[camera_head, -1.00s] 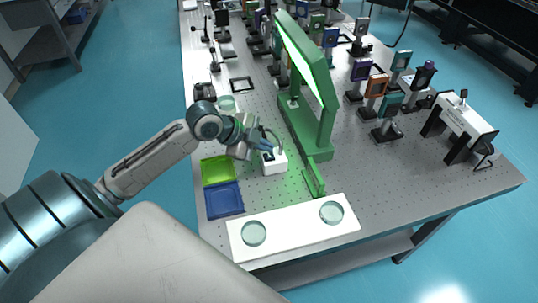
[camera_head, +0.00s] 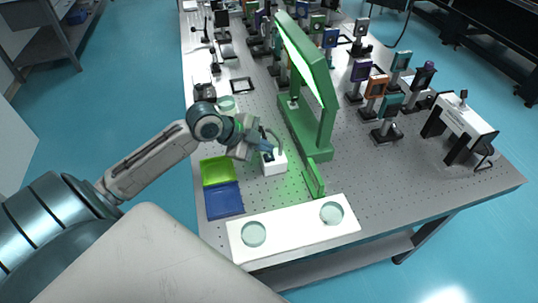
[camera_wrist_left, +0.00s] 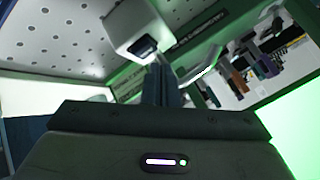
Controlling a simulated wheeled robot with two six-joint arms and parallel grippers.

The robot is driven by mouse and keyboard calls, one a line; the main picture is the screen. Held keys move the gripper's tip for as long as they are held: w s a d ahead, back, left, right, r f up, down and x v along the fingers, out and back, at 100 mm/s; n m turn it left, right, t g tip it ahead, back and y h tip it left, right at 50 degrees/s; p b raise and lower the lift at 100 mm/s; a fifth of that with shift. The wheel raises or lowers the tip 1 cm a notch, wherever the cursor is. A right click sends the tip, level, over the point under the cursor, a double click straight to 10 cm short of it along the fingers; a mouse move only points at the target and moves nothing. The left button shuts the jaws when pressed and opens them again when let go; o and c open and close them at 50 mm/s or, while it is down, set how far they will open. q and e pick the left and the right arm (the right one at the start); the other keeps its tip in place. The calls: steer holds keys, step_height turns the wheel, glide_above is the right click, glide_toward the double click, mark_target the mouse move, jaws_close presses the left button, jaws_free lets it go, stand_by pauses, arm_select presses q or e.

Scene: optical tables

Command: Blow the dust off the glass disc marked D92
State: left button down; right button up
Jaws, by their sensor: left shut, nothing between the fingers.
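Two clear glass discs, one at the left (camera_head: 254,234) and one at the right (camera_head: 332,213), lie on a white board at the table's front. Another round glass piece (camera_head: 227,103) is farther back on the left. No marking is legible, so I cannot tell which is D92. My left gripper (camera_head: 266,149) is shut and empty, close to a small white block (camera_head: 274,168) with a dark opening. In the left wrist view the shut fingers (camera_wrist_left: 162,85) point toward the white block (camera_wrist_left: 133,27); I cannot tell whether they touch. My right gripper is not in view.
A green frame with a lit panel (camera_head: 326,130) stands right of the gripper. Green (camera_head: 218,171) and blue (camera_head: 224,200) trays lie left of the block. Several post-mounted optics stand behind. The table's right front (camera_head: 400,190) is clear.

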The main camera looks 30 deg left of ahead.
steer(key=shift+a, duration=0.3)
arm_select(q)
steer(key=shift+f, duration=0.2)
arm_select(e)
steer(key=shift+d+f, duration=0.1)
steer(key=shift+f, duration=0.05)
arm_select(q)
steer(key=shift+f+b, duration=0.25)
steer(key=shift+b, duration=0.05)
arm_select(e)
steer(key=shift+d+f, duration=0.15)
arm_select(q)
steer(key=shift+f, duration=0.4)
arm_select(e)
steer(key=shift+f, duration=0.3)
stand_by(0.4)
arm_select(q)
steer(key=shift+r+p, duration=0.45)
steer(key=shift+r, duration=0.4)
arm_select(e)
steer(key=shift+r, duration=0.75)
